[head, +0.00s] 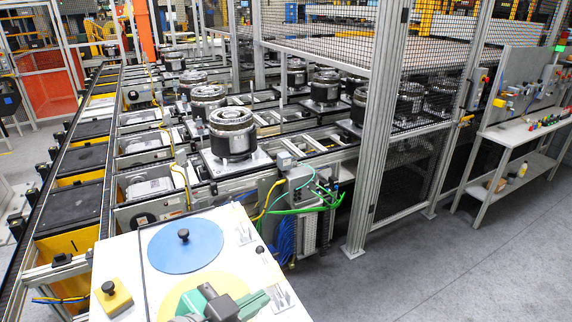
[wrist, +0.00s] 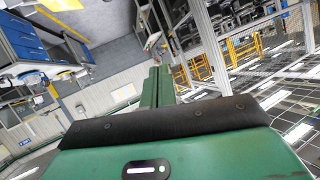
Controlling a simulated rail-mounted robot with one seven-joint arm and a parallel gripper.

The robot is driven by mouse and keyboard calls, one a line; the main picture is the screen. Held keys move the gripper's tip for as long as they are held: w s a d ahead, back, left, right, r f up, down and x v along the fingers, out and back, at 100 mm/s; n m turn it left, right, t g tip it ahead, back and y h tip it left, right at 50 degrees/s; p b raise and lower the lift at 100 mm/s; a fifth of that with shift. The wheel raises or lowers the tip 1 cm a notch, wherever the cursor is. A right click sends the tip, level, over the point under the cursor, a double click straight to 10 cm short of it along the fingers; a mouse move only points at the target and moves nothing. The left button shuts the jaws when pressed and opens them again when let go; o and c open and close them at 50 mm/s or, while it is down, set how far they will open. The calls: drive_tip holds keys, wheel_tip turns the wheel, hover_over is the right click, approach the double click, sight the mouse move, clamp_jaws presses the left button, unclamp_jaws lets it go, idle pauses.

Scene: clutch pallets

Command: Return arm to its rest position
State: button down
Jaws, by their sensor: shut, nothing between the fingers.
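My gripper (wrist: 160,72) shows in the wrist view as two green fingers side by side, pressed together with nothing between them. Below them are the black-edged green gripper body and a small white light bar. In the head view, green and black parts of my arm show at the bottom edge, over a white panel (head: 122,250) with a blue disc (head: 186,246) and a yellow disc (head: 205,292). The fingertips cannot be made out there. In the wrist view the fingers point out over open floor and touch nothing.
In the head view, round metal clutch units (head: 232,132) stand on pallets along the conveyor (head: 295,155). A mesh fence post (head: 376,130) stands right of it. A workbench (head: 520,132) is at the far right. The grey floor (head: 440,265) between is clear.

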drive_tip(key=d+r+n+t+y+p, duration=0.35)
drive_tip(key=r+t, duration=0.25)
drive_tip(key=r, duration=1.1)
drive_tip(key=s+d+r+n+t+y, duration=0.1)
drive_tip(key=s+r+n+t+y, duration=0.1)
drive_tip(key=r, duration=0.7)
drive_tip(key=s+d+r+n+t+y+p, duration=0.1)
drive_tip(key=s+r+n+t+y, duration=0.2)
drive_tip(key=s+r+t, duration=0.3)
wheel_tip(320, 180, up, 3)
drive_tip(key=s+n, duration=0.1)
drive_tip(key=s, duration=0.1)
drive_tip(key=shift+s+d+p, duration=0.25)
drive_tip(key=shift+s+p, duration=0.05)
drive_tip(key=shift+s, duration=0.05)
drive_tip(key=shift+f, duration=0.1)
